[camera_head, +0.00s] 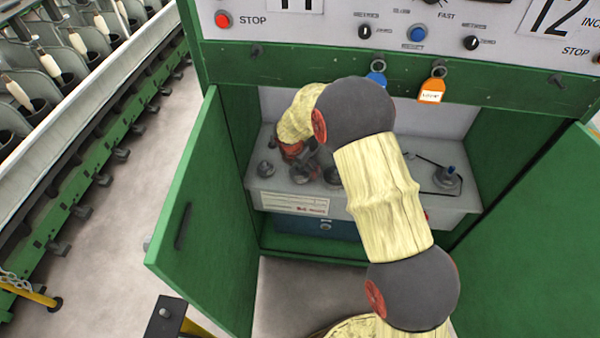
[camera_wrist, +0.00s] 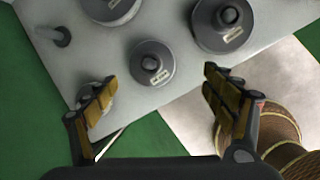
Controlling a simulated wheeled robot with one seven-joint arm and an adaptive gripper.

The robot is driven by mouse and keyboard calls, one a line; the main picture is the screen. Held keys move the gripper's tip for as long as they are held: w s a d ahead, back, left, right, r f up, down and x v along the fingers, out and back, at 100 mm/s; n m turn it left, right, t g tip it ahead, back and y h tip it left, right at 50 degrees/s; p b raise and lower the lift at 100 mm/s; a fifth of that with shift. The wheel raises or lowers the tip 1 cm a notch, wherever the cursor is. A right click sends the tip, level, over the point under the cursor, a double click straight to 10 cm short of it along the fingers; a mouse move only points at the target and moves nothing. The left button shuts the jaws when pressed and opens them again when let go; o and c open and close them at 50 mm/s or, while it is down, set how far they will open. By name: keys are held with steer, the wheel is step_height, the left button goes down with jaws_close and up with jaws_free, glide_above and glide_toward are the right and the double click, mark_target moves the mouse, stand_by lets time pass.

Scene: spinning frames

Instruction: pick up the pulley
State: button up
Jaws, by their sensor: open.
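Several grey pulleys sit on posts on a light grey shelf inside the green cabinet. In the wrist view one small labelled pulley (camera_wrist: 152,64) lies between and just beyond my fingertips. A larger labelled pulley (camera_wrist: 225,38) is at the upper right, and another (camera_wrist: 110,8) is cut off at the top. A further round part is partly hidden behind the left finger. My gripper (camera_wrist: 160,76) is open and empty, with its fingers on either side of the small pulley's position. In the head view my gripper (camera_head: 298,152) is over the left part of the shelf, and my arm hides some of it.
Open green doors flank the cabinet, left (camera_head: 190,215) and right (camera_head: 540,240). The control panel (camera_head: 330,30) overhangs the shelf (camera_head: 400,198). Blue and orange padlocks (camera_head: 432,92) hang from it.

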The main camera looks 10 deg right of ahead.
mark_target(299, 168)
steer(key=shift+w+a+r+n, duration=0.15)
steer(key=shift+w+n, duration=0.1)
steer(key=shift+n, duration=0.25)
steer(key=shift+w+a+r+n, duration=0.1)
steer(key=shift+w+n, duration=0.15)
steer(key=shift+n, duration=0.25)
steer(key=shift+w+n+t, duration=0.2)
steer(key=shift+n+t, duration=0.1)
steer(key=shift+n, duration=0.6)
steer(key=shift+f, duration=0.15)
steer(key=b+x, duration=0.2)
steer(key=x, duration=0.1)
steer(key=b+x, duration=0.2)
steer(key=x, duration=0.2)
steer(key=shift+a+f, duration=0.2)
steer(key=shift+f, duration=0.15)
steer(key=shift+s+r, duration=0.1)
steer(key=shift+c, duration=1.1)
steer(key=c, duration=1.3)
